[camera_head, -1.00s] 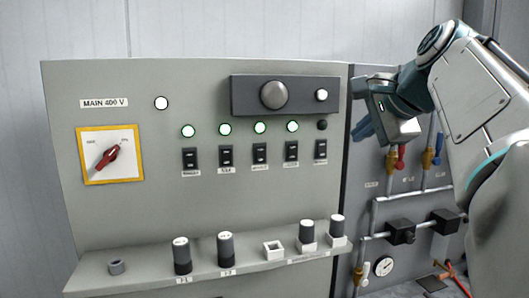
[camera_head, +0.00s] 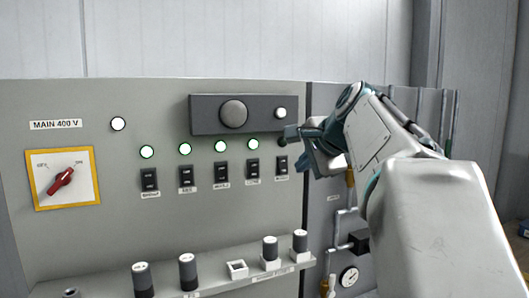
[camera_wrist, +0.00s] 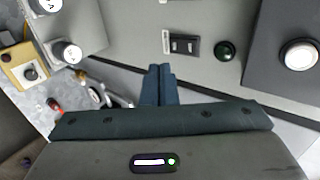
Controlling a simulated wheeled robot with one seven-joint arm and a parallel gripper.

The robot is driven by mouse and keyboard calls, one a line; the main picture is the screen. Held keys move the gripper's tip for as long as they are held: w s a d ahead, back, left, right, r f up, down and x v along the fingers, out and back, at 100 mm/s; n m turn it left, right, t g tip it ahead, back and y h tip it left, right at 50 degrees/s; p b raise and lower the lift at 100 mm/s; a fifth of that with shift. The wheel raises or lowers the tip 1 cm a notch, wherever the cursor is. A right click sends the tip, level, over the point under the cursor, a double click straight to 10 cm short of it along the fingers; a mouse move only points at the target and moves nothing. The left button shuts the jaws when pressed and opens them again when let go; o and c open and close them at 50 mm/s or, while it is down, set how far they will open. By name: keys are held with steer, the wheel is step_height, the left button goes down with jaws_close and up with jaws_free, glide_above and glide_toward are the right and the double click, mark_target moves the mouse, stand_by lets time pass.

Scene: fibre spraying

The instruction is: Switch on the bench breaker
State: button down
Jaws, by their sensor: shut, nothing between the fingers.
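The grey panel (camera_head: 80,235) carries a row of black rocker breakers. The rightmost breaker (camera_head: 282,165) has a dark, unlit lamp (camera_head: 282,141) above it. Its label is too small to read. The other breakers, such as the second from the right (camera_head: 253,168), have green-lit lamps (camera_head: 253,143) above them. My gripper (camera_head: 290,133) is shut and empty, near the rightmost breaker and its lamp. In the wrist view, my blue fingertips (camera_wrist: 160,67) point toward that breaker (camera_wrist: 184,45), slightly to one side of it. The dark lamp (camera_wrist: 224,51) is beside it. Contact does not show.
A dark box (camera_head: 260,117) with a large round knob (camera_head: 233,113) sticks out above the lamps. A red rotary main switch (camera_head: 60,180) is at the left. A ledge (camera_head: 215,283) with several knobs runs below. Pipes and a gauge (camera_head: 349,276) stand to the right.

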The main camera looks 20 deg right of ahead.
mark_target(284, 172)
steer(key=w, duration=0.2)
steer(key=w+f+p, duration=0.1)
steer(key=w, duration=0.1)
steer(key=w+f, duration=0.1)
steer(key=w, duration=0.1)
steer(key=shift+w+a+p, duration=0.1)
steer(key=shift+p, duration=0.25)
